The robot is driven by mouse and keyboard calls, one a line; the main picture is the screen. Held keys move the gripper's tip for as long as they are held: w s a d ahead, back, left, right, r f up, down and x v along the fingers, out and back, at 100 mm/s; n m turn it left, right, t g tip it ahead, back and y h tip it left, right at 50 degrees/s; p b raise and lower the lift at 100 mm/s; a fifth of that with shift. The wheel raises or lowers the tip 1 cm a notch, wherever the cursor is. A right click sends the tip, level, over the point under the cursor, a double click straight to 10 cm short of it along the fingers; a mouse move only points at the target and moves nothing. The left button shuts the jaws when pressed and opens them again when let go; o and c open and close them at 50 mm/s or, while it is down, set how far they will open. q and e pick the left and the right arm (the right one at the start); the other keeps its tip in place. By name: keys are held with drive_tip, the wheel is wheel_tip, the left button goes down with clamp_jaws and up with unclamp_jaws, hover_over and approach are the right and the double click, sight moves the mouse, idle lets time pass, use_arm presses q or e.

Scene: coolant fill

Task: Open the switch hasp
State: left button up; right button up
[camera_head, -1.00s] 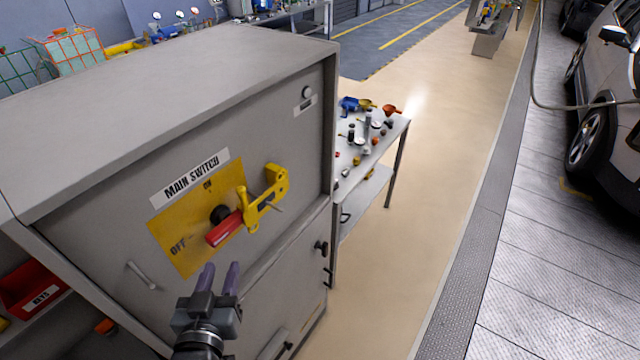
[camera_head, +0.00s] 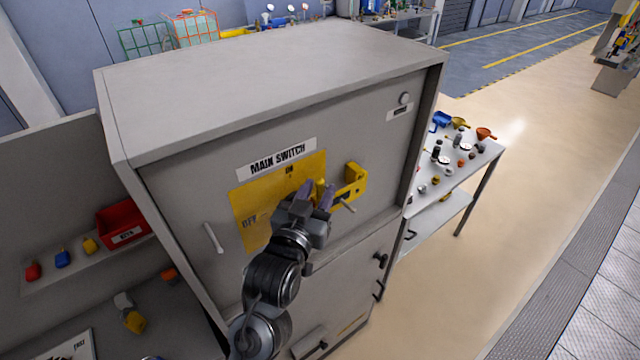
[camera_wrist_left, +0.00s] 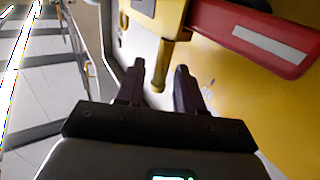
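The yellow switch hasp (camera_head: 352,182) is on the grey cabinet door, at the right edge of the yellow MAIN SWITCH plate (camera_head: 248,215). In the left wrist view the hasp (camera_wrist_left: 150,22) has a short yellow bar (camera_wrist_left: 164,65) hanging down. The red switch handle (camera_wrist_left: 250,32) shows beside it there; my gripper hides it in the head view. My left gripper (camera_head: 318,188) is at the hasp's left end. In the wrist view its fingers (camera_wrist_left: 160,72) are apart, with the bar's lower end lined up between their tips. I cannot tell whether they touch it. My right gripper is out of view.
A door handle (camera_head: 213,238) is on the cabinet's left. A grey pin (camera_head: 348,206) sticks out below the hasp. A shelf with a red bin (camera_head: 122,222) is at left, and a table (camera_head: 462,178) with small items stands at right.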

use_arm(q)
drive_tip(key=shift+x, duration=0.85)
clamp_jaws()
